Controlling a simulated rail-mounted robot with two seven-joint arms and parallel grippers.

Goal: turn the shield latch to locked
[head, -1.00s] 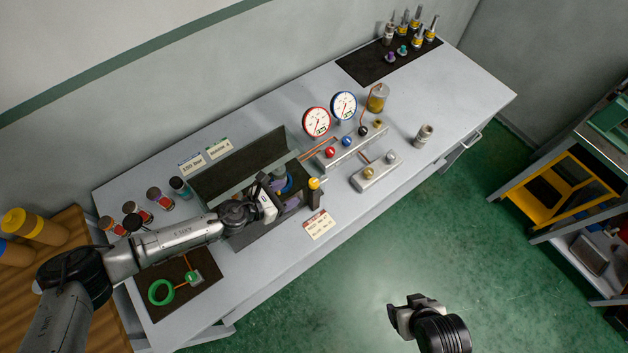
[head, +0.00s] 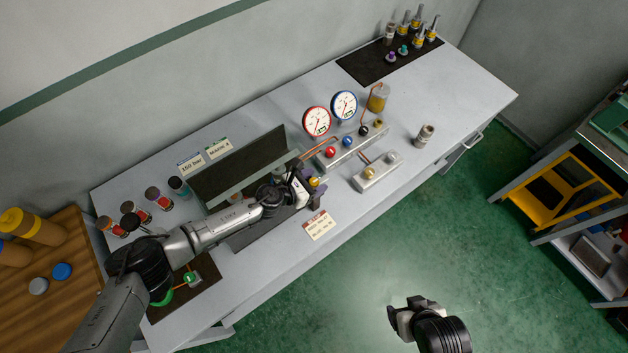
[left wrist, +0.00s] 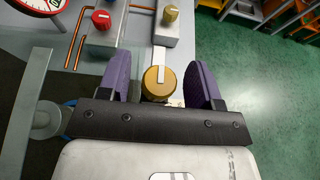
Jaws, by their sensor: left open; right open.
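The shield latch is a gold round knob with a pale line on its face. In the left wrist view the knob (left wrist: 159,85) sits between my left gripper's purple fingers (left wrist: 160,88), with a visible gap on each side. The pale line runs upright in that picture. In the head view the latch (head: 314,182) shows as a yellow spot just beyond my open left gripper (head: 308,189). The dark shield panel (head: 238,166) stands behind my left arm, which hides much of the vise. My right gripper (head: 400,316) is open and empty over the floor, away from the bench.
Two gauges (head: 317,121) and a valve block with coloured knobs (head: 346,146) stand right of the shield. A smaller block (head: 376,173) and a printed card (head: 319,226) are nearby.

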